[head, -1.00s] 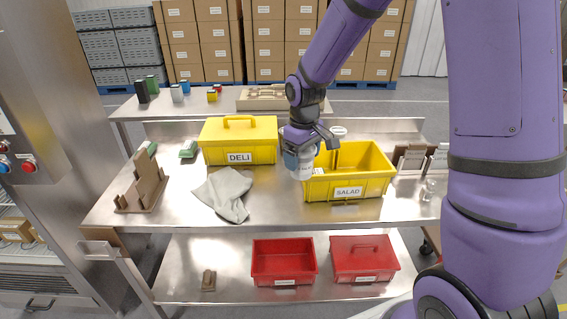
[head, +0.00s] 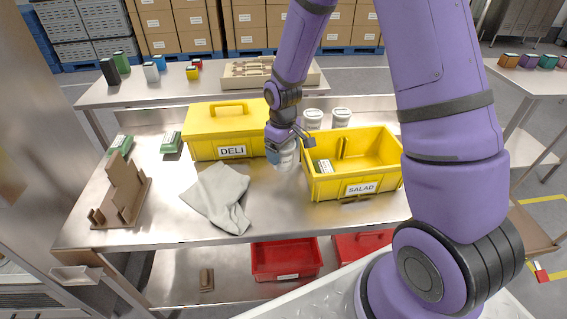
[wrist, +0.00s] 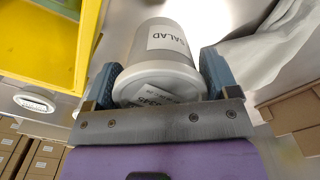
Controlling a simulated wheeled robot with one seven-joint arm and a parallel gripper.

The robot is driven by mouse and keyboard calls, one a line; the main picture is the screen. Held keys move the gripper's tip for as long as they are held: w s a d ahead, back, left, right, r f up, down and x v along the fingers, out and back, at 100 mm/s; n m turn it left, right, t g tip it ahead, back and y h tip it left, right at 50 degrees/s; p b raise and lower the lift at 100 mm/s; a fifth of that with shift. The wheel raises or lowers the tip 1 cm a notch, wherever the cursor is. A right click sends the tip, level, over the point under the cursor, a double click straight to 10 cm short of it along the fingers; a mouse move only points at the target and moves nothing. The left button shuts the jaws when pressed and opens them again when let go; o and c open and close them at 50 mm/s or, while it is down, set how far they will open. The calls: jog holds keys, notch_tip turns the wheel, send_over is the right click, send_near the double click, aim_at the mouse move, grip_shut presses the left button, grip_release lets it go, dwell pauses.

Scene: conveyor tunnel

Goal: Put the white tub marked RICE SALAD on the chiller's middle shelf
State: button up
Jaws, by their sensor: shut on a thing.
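My gripper (head: 282,143) is shut on a white tub (head: 286,158). The tub also shows in the wrist view (wrist: 160,62), between the two blue-grey fingers of my gripper (wrist: 160,85). Its side label shows the word SALAD; I cannot read any other word there. The tub is held over the steel table, left of the yellow SALAD crate (head: 362,189) and near the right end of the yellow DELI box (head: 228,151). I cannot pick out the chiller or its middle shelf for certain.
Two white tubs (head: 313,119) (head: 341,117) stand behind the SALAD crate. A grey cloth (head: 217,196) and a brown stepped stand (head: 122,192) lie left on the table (head: 165,222). Red crates (head: 286,262) sit on the shelf below. A steel cabinet (head: 30,130) stands at far left.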

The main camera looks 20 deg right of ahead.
aim_at(283, 166)
jog(key=shift+f, duration=3.2)
jog(key=o, duration=1.2)
jog(key=shift+f, duration=0.15)
jog(key=shift+c, duration=0.2)
